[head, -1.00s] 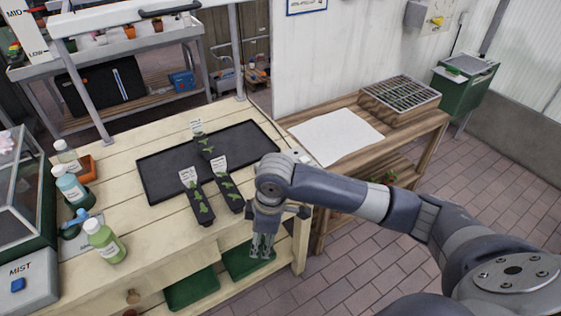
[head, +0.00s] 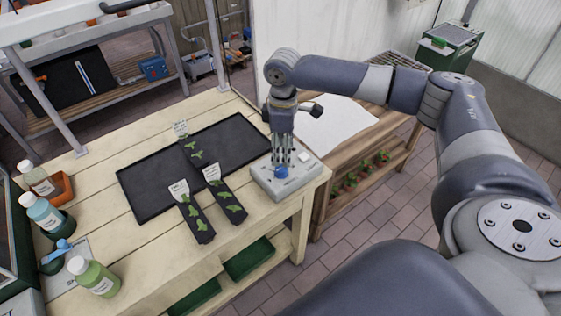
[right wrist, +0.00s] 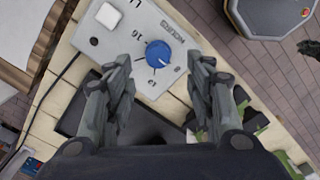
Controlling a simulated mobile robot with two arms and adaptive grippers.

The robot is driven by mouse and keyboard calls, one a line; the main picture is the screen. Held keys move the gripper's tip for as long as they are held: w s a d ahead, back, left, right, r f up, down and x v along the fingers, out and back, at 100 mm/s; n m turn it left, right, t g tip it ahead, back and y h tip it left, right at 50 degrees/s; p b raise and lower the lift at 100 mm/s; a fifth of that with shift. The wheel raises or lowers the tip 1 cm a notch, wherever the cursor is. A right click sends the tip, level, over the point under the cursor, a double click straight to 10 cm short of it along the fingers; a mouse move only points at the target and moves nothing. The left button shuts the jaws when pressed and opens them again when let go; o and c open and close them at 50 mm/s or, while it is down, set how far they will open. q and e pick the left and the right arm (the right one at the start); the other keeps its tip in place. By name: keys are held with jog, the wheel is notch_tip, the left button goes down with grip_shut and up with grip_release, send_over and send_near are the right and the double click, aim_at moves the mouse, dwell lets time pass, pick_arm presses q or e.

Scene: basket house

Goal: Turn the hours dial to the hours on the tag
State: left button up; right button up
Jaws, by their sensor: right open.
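A grey control box (head: 301,181) with a blue hours dial (head: 281,173) sits at the right corner of the wooden table. In the right wrist view the dial (right wrist: 159,57) has printed numbers around it, 16 among them, and a small light pointer mark. A white square button (right wrist: 110,17) is on the same face. My right gripper (head: 284,163) points down over the dial. It is open, with a fingertip on either side of the dial and visible gaps. White tags (head: 212,173) stand at the seedling strips (head: 229,202); their writing is too small to read. My left gripper is not in view.
A black tray (head: 148,190) lies behind the seedling strips, left of the box. Bottles (head: 94,277) stand along the table's left side. A lower wooden bench with a white sheet (head: 335,125) is to the right. The table's front planks are mostly clear.

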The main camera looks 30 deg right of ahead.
aim_at(281, 168)
jog(key=f, duration=0.3)
jog(key=shift+w+f, duration=0.2)
jog(key=shift+f, duration=0.15)
notch_tip(281, 168, down, 4)
jog(key=shift+r+p, duration=0.2)
jog(key=shift+p, duration=0.1)
jog(key=shift+w, duration=0.1)
jog(key=c, duration=0.3)
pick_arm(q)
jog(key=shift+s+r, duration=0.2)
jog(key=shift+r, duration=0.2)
pick_arm(e)
jog(key=c, duration=0.8)
